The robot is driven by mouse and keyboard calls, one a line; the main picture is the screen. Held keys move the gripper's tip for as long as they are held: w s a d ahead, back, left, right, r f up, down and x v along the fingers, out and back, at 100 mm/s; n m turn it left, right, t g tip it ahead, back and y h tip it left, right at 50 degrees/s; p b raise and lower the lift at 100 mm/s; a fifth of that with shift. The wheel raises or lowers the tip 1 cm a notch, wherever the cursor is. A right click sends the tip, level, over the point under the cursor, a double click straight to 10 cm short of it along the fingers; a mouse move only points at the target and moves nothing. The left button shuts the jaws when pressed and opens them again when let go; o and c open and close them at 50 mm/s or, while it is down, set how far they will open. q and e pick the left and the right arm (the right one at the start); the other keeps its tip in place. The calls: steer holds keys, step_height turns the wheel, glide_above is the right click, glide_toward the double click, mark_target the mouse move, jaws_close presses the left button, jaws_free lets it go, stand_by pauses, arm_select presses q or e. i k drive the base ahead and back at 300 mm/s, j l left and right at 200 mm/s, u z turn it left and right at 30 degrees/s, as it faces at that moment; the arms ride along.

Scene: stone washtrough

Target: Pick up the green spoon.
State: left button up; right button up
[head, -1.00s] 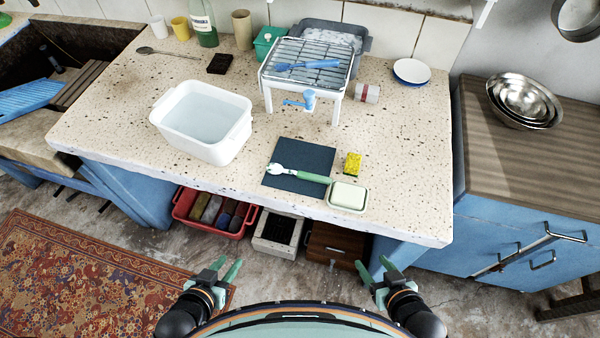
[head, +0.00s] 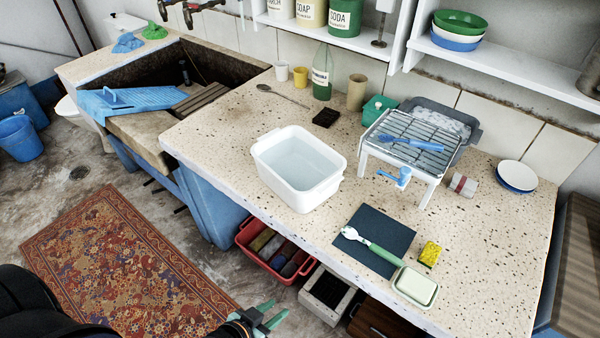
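The green spoon (head: 384,253) has a green handle and a pale whitish head. It lies on a dark mat (head: 387,224) near the front edge of the speckled counter. Its head points to the left and its handle end reaches the soap dish (head: 415,287); I cannot tell whether they touch. My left gripper (head: 275,311) shows at the bottom edge, its two green fingers apart and nothing between them. It is in front of the counter, to the lower left of the spoon. My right gripper is out of view.
A white basin of water (head: 297,190) stands left of the mat. A yellow sponge (head: 430,254) lies right of it. Behind are a white rack (head: 415,140) with a blue utensil (head: 411,142) on top and a blue crank. A red crate (head: 275,250) is below the counter.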

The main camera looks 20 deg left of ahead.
mark_target(399, 261)
steer(key=i+j+z, duration=0.1)
steer(key=j+z, duration=0.2)
steer(key=j, duration=0.5)
steer(key=j+z, duration=0.25)
steer(key=j, duration=0.6)
